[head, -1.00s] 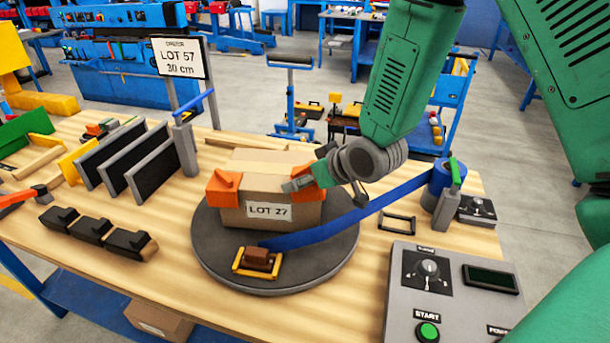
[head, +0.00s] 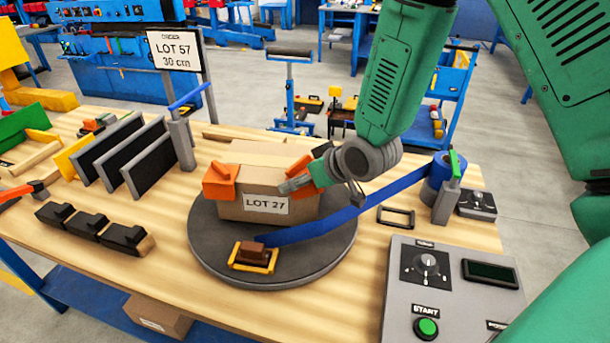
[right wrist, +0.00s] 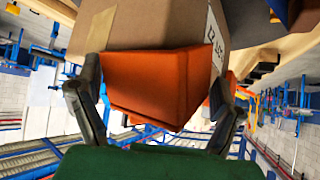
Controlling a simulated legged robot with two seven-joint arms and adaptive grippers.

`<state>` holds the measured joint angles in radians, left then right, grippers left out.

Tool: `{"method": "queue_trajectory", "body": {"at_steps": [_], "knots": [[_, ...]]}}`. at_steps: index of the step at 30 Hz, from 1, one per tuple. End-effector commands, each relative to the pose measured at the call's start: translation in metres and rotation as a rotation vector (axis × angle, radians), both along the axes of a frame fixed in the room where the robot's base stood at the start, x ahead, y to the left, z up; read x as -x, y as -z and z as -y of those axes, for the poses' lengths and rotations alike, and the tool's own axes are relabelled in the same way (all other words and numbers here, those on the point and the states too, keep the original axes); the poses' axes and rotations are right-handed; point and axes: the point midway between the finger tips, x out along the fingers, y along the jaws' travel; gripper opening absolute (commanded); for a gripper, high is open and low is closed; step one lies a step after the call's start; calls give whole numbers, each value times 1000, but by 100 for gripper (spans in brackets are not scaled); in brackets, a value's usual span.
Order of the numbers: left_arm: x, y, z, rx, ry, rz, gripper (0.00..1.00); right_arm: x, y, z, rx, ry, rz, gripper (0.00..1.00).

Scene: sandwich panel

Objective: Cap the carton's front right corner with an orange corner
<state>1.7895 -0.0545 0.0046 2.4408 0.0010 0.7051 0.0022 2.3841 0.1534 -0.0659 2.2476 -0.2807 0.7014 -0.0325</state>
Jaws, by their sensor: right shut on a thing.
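The brown carton (head: 240,206), labelled LOT 27, stands on the dark round turntable (head: 215,252). One orange corner (head: 219,181) caps its front left corner. My right gripper (head: 303,180) is at the carton's front right corner, shut on a second orange corner (head: 299,166). In the right wrist view this orange corner (right wrist: 160,85) sits between both fingers, against the carton (right wrist: 150,25). It appears to cover the carton's corner, but I cannot tell whether it is fully seated. The fingers hide part of it in the head view. My left gripper is not in view.
A blue strap (head: 350,212) runs from the roll (head: 440,182) to a yellow-framed buckle (head: 254,257) on the turntable. A control box (head: 400,315) stands at front right. Black blocks (head: 95,228) and upright dark panels (head: 145,160) are at left.

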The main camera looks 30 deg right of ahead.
Motion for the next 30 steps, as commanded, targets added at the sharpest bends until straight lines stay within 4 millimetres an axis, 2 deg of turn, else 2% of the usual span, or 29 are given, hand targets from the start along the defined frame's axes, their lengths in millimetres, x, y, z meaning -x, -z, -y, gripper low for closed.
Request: {"method": "queue_trajectory", "body": {"at_steps": [1, 5, 6, 7, 17, 30], "knots": [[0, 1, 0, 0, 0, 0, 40, 3, 6, 1, 0, 3, -15, 38], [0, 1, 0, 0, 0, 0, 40, 3, 6, 0, 1, 3, -15, 38], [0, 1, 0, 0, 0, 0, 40, 3, 5, 0, 1, 3, -15, 94], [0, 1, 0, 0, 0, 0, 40, 3, 6, 0, 1, 3, -16, 100], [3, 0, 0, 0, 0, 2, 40, 5, -3, 0, 2, 1, -3, 100], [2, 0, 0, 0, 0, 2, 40, 50, -42, 9, 1, 3, -11, 100]]}}
